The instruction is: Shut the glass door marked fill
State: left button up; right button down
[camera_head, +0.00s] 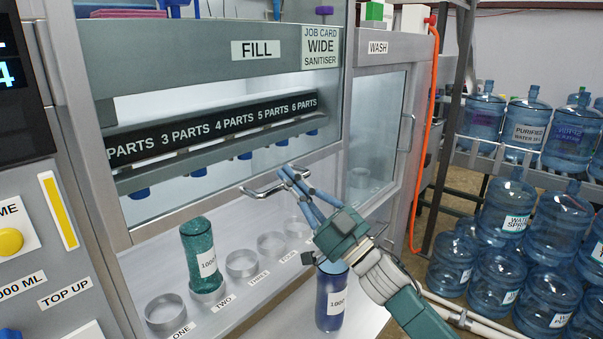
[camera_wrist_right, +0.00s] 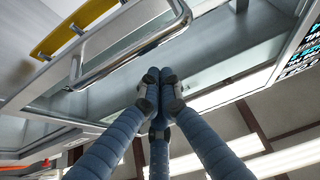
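The glass door marked fill is a framed pane under the FILL label (camera_head: 256,49). Its bottom rail (camera_head: 180,215) sits above the fill deck, leaving a gap below. A metal bar handle (camera_head: 262,190) sticks out from the rail; it also shows in the right wrist view (camera_wrist_right: 135,48). My right gripper (camera_head: 290,174) is at the handle's right end, fingers pointing up at it. In the right wrist view the fingertips (camera_wrist_right: 158,82) are drawn together just beside the bar, with nothing seen between them. Whether they touch it is unclear. My left gripper is out of view.
A green bottle (camera_head: 198,252) stands at ring two on the deck (camera_head: 150,265); the other visible rings look empty. A blue bottle (camera_head: 331,297) stands in front, near my right arm. The WASH cabinet (camera_head: 376,110) is to the right, with racked water jugs (camera_head: 525,125) beyond.

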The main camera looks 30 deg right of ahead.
jog(key=shift+w+f, duration=0.1)
jog(key=shift+f, duration=0.7)
jog(key=shift+f, duration=0.1)
notch_tip(320, 180, down, 10)
jog(key=b, duration=0.6)
